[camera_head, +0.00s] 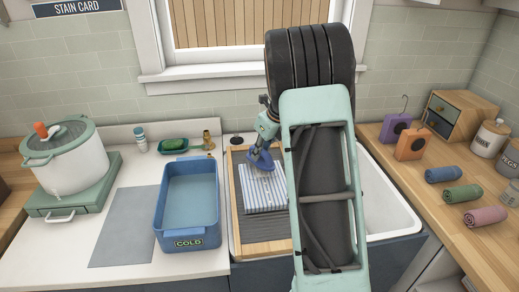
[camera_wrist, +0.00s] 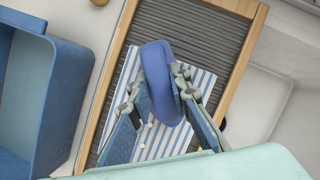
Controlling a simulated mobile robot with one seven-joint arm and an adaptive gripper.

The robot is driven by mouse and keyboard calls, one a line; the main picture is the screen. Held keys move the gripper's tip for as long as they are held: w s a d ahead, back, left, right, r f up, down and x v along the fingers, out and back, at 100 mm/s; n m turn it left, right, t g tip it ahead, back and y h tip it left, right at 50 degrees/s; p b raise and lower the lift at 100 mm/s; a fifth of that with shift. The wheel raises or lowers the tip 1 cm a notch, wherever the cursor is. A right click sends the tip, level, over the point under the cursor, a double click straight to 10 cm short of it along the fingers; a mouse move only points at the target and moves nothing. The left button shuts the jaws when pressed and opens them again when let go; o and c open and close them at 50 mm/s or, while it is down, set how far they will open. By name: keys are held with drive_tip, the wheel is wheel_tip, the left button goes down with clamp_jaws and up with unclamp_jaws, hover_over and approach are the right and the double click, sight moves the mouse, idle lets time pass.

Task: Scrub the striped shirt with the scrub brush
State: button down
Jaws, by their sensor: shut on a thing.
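The blue-and-white striped shirt (camera_head: 265,194) lies folded on the ribbed washboard (camera_head: 243,228) with a wooden frame. It also shows in the wrist view (camera_wrist: 184,144), partly hidden by my gripper. My gripper (camera_wrist: 163,90) is shut on the blue scrub brush (camera_wrist: 156,62), one finger on each side of it. In the head view the brush (camera_head: 261,160) is over the shirt's far edge. I cannot tell whether the brush touches the cloth, and its bristles are hidden.
A blue tub (camera_head: 187,243) marked COLD stands left of the washboard. A white sink (camera_head: 390,205) lies to the right, partly hidden by my arm. Rolled towels (camera_head: 462,194) lie on the right counter.

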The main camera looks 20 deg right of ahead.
sight(260, 167)
drive_tip(key=shift+s+a, duration=0.25)
drive_tip(key=shift+s, duration=0.95)
drive_tip(key=shift+s+a, duration=0.2)
drive_tip(key=shift+s, duration=0.95)
drive_tip(key=shift+f, duration=0.1)
drive_tip(key=shift+w+d+p, duration=0.25)
drive_tip(key=shift+w+p, duration=0.7)
drive_tip(key=shift+w, duration=0.3)
drive_tip(key=shift+w+d+p, duration=0.25)
drive_tip(key=shift+w+p, duration=0.65)
drive_tip(key=shift+w, duration=0.35)
drive_tip(key=shift+w+d+p, duration=0.2)
drive_tip(key=shift+w+p, duration=0.45)
drive_tip(key=shift+w, duration=0.6)
wheel_tip(260, 167, up, 5)
drive_tip(key=p, duration=0.4)
drive_tip(key=shift+f, duration=0.15)
drive_tip(key=shift+r, duration=0.7)
